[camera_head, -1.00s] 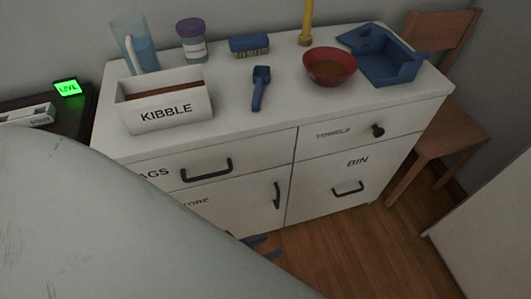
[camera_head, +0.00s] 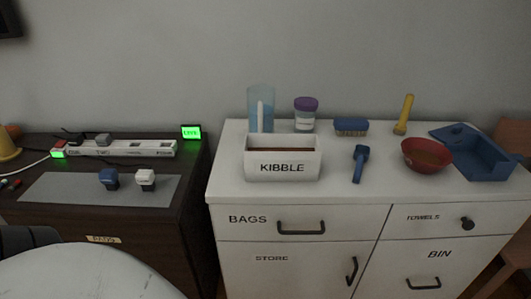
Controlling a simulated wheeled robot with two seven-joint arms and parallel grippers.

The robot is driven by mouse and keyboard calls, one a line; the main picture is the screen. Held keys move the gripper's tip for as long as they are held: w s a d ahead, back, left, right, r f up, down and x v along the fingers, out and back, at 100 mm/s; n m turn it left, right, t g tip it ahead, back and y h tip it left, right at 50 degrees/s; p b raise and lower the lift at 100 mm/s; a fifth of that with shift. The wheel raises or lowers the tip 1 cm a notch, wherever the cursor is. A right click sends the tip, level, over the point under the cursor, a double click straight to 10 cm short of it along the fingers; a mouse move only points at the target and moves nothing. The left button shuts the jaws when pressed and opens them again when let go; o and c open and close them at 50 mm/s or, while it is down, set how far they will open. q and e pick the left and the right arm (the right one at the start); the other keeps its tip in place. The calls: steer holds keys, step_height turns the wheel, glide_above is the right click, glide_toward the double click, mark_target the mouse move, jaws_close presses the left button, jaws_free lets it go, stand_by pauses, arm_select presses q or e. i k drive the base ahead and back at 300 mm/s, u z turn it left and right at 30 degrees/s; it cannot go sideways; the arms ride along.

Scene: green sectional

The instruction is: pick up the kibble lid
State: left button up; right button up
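The white kibble box (camera_head: 283,168), lettered KIBBLE, stands on the white cabinet top. It is open at the top, with brown contents just showing, and no lid is on it. I cannot make out a lid clearly marked as the kibble one. A flat blue piece with a small knob (camera_head: 457,131) lies against the blue tray (camera_head: 487,160) at the right; I cannot tell whether it is a lid. Neither gripper shows. A pale rounded part, likely mine, fills the bottom left.
Around the box stand a clear blue jug (camera_head: 260,108), a purple-capped jar (camera_head: 305,115), a brush (camera_head: 351,126), a blue scoop (camera_head: 360,163), a yellow flashlight (camera_head: 404,114) and a red bowl (camera_head: 426,155). A dark desk (camera_head: 190,205) with a power strip (camera_head: 122,148) is left.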

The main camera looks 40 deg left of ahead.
mark_target(455, 134)
steer(key=i, duration=0.45)
steer(key=u, duration=1.45)
